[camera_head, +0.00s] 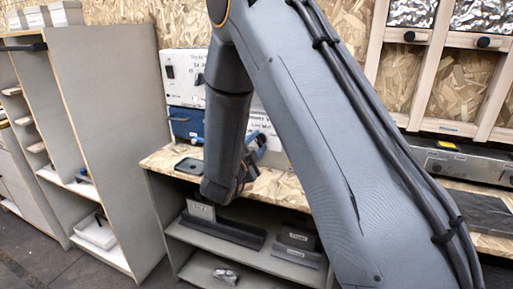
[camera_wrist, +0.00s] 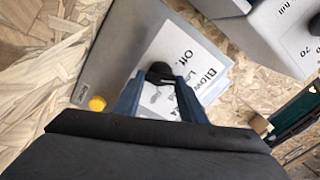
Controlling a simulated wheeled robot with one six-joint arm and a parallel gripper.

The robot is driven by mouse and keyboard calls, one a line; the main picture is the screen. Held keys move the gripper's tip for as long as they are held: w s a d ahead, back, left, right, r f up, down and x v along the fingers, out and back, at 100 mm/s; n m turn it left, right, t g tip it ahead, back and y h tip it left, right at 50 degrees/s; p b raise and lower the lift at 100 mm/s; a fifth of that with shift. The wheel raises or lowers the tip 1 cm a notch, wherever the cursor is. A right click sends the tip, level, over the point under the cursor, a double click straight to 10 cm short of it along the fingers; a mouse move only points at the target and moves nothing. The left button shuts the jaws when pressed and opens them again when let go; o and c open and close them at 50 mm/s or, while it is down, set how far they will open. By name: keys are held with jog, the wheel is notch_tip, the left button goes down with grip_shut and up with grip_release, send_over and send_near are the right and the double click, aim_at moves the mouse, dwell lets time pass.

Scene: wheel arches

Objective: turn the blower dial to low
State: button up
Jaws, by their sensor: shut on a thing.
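The blower dial (camera_wrist: 158,72) is a dark round knob on a grey panel (camera_wrist: 118,50) in the wrist view. A white label (camera_wrist: 190,52) around it reads "Off" and "Blow", with other words partly hidden. My gripper (camera_wrist: 158,84) has its two blue-grey fingers on either side of the dial, shut on it. Which setting the dial points to cannot be told clearly. In the head view, part of my gripper (camera_head: 257,142) shows beside the labelled panel (camera_head: 261,122); my arm covers the dial there.
Another labelled box (camera_wrist: 280,35) stands close by. In the head view, a dark tray (camera_head: 190,165) lies on the wooden bench (camera_head: 160,160), with grey shelving (camera_head: 105,100) to the left.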

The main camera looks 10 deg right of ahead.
jog(key=shift+m, duration=0.4)
jog(key=o, duration=1.1)
jog(key=shift+c, duration=0.2)
jog(key=b+v, duration=0.1)
jog(key=v, duration=0.7)
jog(key=shift+w, duration=0.1)
